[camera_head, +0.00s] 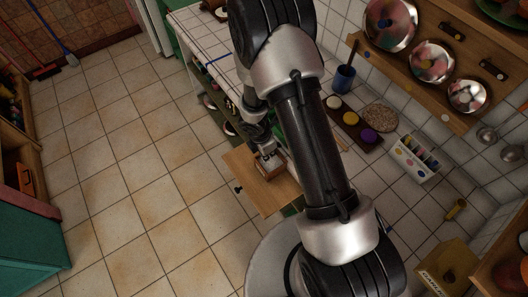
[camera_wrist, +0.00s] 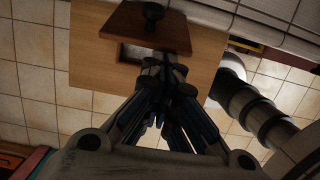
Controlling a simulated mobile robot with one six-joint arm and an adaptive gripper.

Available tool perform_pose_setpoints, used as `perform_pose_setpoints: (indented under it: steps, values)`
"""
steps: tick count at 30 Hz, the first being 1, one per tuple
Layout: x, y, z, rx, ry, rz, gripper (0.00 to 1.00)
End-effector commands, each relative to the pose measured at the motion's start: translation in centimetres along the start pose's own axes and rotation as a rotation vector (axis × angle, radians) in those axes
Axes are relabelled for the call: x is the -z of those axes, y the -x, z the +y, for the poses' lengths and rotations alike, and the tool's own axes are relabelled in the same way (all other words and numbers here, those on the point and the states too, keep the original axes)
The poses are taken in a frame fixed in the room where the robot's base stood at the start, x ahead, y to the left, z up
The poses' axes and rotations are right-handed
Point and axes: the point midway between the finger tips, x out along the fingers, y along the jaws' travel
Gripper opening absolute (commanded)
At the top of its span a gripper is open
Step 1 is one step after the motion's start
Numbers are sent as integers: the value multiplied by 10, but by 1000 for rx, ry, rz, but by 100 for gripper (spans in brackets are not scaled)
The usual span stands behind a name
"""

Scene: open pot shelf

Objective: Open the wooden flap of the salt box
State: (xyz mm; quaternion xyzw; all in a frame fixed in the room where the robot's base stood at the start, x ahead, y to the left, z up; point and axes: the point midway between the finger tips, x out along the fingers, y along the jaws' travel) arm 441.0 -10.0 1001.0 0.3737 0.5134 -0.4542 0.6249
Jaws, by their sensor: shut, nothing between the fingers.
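The salt box (camera_head: 272,169) is a small reddish-brown wooden box on a pale wooden board, mostly behind my arm in the head view. In the wrist view its wooden flap (camera_wrist: 130,30) is a dark reddish-brown panel at the top, with a black knob (camera_wrist: 152,11). A pale grey patch (camera_wrist: 134,53) shows just below the flap; I cannot tell whether it is the box's inside or how far the flap stands open. My gripper (camera_wrist: 162,66) is shut and empty, its tips close to the flap's lower edge; contact is unclear. It also shows in the head view (camera_head: 264,146).
The wooden board (camera_head: 246,187) juts out over the tiled floor. Behind my arm are a dark tray with bowls (camera_head: 349,117), a white rack of bottles (camera_head: 415,157) and a blue cup (camera_head: 343,78). Pan lids (camera_head: 431,61) stand on a wall shelf. The floor at left is free.

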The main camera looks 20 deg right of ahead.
Motion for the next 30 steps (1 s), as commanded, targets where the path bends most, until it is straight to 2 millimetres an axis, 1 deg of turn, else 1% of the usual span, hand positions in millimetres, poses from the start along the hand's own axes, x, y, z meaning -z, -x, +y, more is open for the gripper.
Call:
perform_pose_setpoints:
  steps: [1,6,15,18,30]
  values:
    - [-5,5,0,1,-2,0,0]
    - [-23,10,0,0,-3,-1,0]
    - [-51,11,0,1,-1,-1,0]
    - [-55,10,0,1,-1,-1,0]
    - [-54,10,0,0,1,-2,0]
